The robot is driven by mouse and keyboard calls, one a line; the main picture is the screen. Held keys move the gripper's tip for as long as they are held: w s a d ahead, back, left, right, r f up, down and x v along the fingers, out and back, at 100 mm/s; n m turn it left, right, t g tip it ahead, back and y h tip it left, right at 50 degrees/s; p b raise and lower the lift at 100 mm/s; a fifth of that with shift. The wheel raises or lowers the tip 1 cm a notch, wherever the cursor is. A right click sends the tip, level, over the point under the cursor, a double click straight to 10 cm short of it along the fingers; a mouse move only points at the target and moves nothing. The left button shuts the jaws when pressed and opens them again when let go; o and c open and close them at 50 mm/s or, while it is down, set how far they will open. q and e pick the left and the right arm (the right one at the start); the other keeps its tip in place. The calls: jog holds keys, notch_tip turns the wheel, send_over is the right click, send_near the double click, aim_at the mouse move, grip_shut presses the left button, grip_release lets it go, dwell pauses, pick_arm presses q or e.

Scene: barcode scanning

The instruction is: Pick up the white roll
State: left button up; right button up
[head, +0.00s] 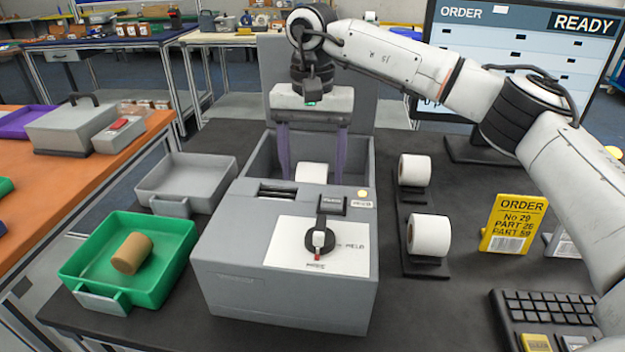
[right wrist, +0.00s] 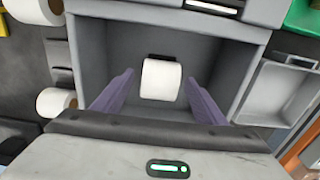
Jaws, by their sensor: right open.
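A white roll (head: 311,172) sits inside the open bay of the grey printer (head: 281,300). It also shows in the right wrist view (right wrist: 161,80), between and beyond the fingertips. My right gripper (head: 312,165) is open, pointing down into the bay, with its purple fingers on either side of the roll; in the right wrist view (right wrist: 160,92) they look apart from it. Two more white rolls, one farther back (head: 414,170) and one nearer (head: 429,235), rest on black holders right of the printer. My left gripper is not in view.
A green tray (head: 172,229) with a brown roll (head: 132,253) stands left of the printer, and an empty grey tray (head: 213,172) behind it. The printer's raised lid (head: 364,85) stands behind my gripper. A yellow order card (head: 513,222), keyboard (head: 550,308) and monitor (head: 590,60) are at right.

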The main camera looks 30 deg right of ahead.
notch_tip(320, 180, down, 2)
jog(key=shift+f, duration=0.25)
jog(key=c, duration=1.2)
